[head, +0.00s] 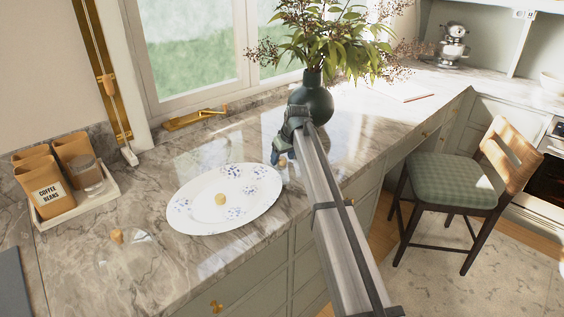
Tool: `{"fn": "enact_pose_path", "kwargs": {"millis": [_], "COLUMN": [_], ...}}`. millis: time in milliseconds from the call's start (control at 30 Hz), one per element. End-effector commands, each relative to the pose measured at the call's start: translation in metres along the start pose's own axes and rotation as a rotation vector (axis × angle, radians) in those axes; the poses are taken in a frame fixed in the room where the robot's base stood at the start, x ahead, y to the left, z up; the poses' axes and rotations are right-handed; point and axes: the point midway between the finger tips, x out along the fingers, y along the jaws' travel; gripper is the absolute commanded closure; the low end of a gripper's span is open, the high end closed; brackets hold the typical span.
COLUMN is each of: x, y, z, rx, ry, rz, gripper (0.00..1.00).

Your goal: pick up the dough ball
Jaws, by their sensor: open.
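A small pale-yellow lump (220,199), which may be the dough ball, sits near the middle of a white oval plate (196,221) with blue flower patterns. A second small tan round thing (283,162) shows just below my gripper, beyond the plate's upper right edge; it is too small to tell which of the two is the dough ball. My gripper (280,157) is open, at the end of my arm, over the counter right of the plate. Its fingers are small and partly hidden by my arm, and I cannot tell whether they touch the tan thing.
A dark green vase (312,98) with leafy branches stands just behind my gripper. A clear glass dome (135,262) with a wooden knob is left of the plate. A tray (79,213) holds coffee bags and a glass jar. A chair (454,180) stands at right.

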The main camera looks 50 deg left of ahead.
Motion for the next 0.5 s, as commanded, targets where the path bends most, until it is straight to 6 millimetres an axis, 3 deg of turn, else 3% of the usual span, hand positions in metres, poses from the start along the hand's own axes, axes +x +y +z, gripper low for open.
{"fn": "enact_pose_path", "kwargs": {"millis": [200, 500], "x": [0.0015, 0.0014], "y": [0.0, 0.0], "z": [0.0001, 0.0002], "rx": [0.0, 0.0], "ry": [0.0, 0.0], "rz": [0.0, 0.0], "gripper": [0.35, 0.62]}}
